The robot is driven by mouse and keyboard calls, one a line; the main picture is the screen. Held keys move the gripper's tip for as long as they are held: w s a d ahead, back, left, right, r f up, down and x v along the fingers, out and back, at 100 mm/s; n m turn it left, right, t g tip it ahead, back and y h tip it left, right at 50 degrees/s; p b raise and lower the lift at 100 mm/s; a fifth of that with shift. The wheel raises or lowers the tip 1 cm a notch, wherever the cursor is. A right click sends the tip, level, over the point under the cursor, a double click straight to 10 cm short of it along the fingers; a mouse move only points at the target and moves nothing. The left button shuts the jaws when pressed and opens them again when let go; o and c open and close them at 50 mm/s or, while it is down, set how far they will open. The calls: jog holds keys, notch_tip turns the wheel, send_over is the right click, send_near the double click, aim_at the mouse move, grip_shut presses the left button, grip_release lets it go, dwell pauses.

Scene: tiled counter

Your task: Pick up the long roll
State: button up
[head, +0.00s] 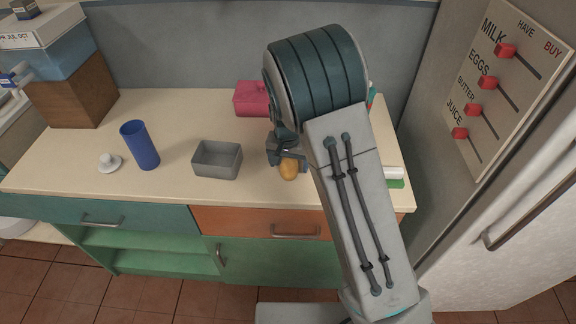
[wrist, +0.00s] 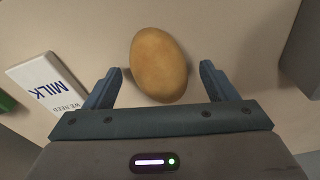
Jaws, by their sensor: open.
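The long roll (head: 289,170) is a tan-brown, smooth oval lying on the counter near its front edge, right of the grey bin. In the wrist view the roll (wrist: 158,62) lies ahead of the palm, between the two fingers. My gripper (head: 287,158) is at the roll in the head view, and part of it is hidden by my arm. In the wrist view my gripper (wrist: 161,70) is open, with a gap between the roll and each finger.
A grey open bin (head: 217,160) stands left of the roll. A blue cup (head: 140,146), a small white object (head: 109,162) and a pink box (head: 251,99) are also on the counter (head: 180,105). A white milk carton or card (wrist: 46,86) lies left in the wrist view.

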jog(key=c, duration=1.1)
jog(key=shift+r, duration=0.1)
